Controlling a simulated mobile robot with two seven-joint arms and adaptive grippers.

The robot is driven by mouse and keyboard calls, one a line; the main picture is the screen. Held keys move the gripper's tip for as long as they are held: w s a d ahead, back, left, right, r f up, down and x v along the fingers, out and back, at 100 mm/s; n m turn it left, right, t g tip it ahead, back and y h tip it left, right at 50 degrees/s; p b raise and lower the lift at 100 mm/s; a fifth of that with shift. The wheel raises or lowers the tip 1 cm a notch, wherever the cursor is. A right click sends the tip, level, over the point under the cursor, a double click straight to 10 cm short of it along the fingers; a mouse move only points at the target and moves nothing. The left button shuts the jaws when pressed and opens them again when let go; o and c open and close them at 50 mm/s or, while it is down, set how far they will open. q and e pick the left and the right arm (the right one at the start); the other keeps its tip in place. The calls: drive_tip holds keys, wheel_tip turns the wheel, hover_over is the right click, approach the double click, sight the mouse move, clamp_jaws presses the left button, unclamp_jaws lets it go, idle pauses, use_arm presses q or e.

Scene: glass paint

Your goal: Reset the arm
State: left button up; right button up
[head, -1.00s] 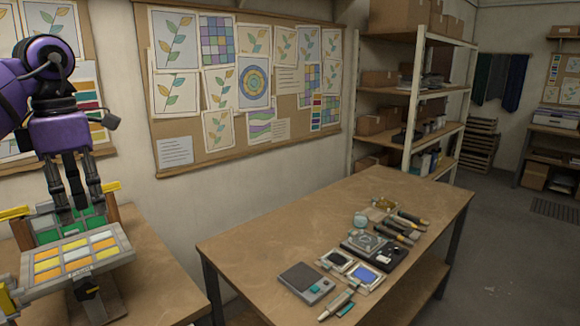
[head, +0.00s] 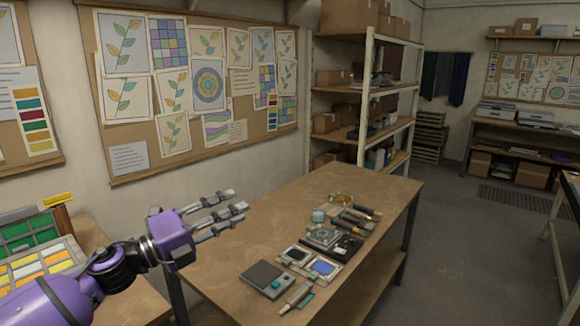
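My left gripper (head: 236,207) is purple with grey fingers. It reaches in from the lower left and points right, over or in front of the left part of the wooden table. Its fingers are spread with nothing between them, so it is open and empty. My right gripper is out of view.
The table (head: 300,195) holds a scale-like device (head: 266,279), a blue pad (head: 323,267), several tools and a small jar (head: 318,215). A rack of colour tiles (head: 40,262) stands at left.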

use_arm(q)
drive_tip(key=s+a+f+n+t+y, duration=0.15)
drive_tip(key=s+f+n+y, duration=0.25)
drive_tip(key=f+n, duration=0.45)
drive_tip(key=s+a+f+n+t+y+p, duration=0.1)
drive_tip(key=s+a+f+n+y, duration=0.3)
drive_tip(key=f, duration=0.7)
drive_tip(key=s+a+f+n+t+y, duration=0.1)
drive_tip(key=s+f+n+y, duration=0.2)
drive_tip(key=f+n, duration=0.55)
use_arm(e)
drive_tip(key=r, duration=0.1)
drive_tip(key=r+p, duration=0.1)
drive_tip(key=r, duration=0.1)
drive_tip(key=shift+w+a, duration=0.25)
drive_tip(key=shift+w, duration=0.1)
use_arm(q)
drive_tip(key=s+f+n+g+y, duration=0.1)
drive_tip(key=s+f+n+g, duration=0.1)
drive_tip(key=s+f, duration=0.4)
drive_tip(key=s+f+n+g+y, duration=0.1)
drive_tip(key=s+f+n, duration=0.3)
drive_tip(key=s, duration=1.1)
drive_tip(key=s+f+n+g+y, duration=0.2)
drive_tip(key=s+f+n+g, duration=0.1)
drive_tip(key=s+f, duration=0.7)
drive_tip(key=shift+s+g, duration=0.45)
drive_tip(key=shift+s, duration=0.3)
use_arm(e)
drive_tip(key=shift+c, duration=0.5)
